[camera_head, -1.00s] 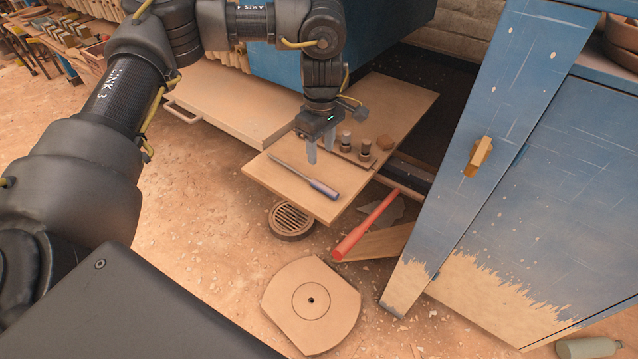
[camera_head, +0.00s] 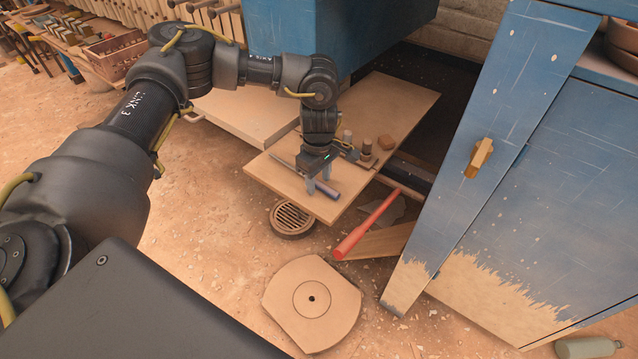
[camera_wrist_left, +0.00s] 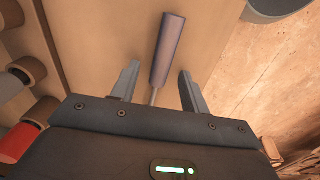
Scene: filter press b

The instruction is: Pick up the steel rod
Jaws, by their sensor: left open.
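The steel rod looks like a screwdriver, with a thin steel shaft (camera_head: 282,163) and a blue-purple handle (camera_head: 328,191). It lies on the wooden board. My left gripper (camera_head: 318,180) is open, pointing down over the tool near where shaft and handle meet. In the left wrist view the handle (camera_wrist_left: 167,48) extends up between and beyond the two open fingers (camera_wrist_left: 158,84). A bit of the shaft shows below it, then my gripper body hides the rest. Neither finger visibly touches the tool. My right gripper is not in view.
Several small cylindrical pieces (camera_head: 366,149) stand on the board (camera_head: 400,100) just behind my left gripper. A red-handled tool (camera_head: 365,226) leans below the board. A blue cabinet (camera_head: 560,190) stands at the right. A round drain (camera_head: 290,219) is in the floor.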

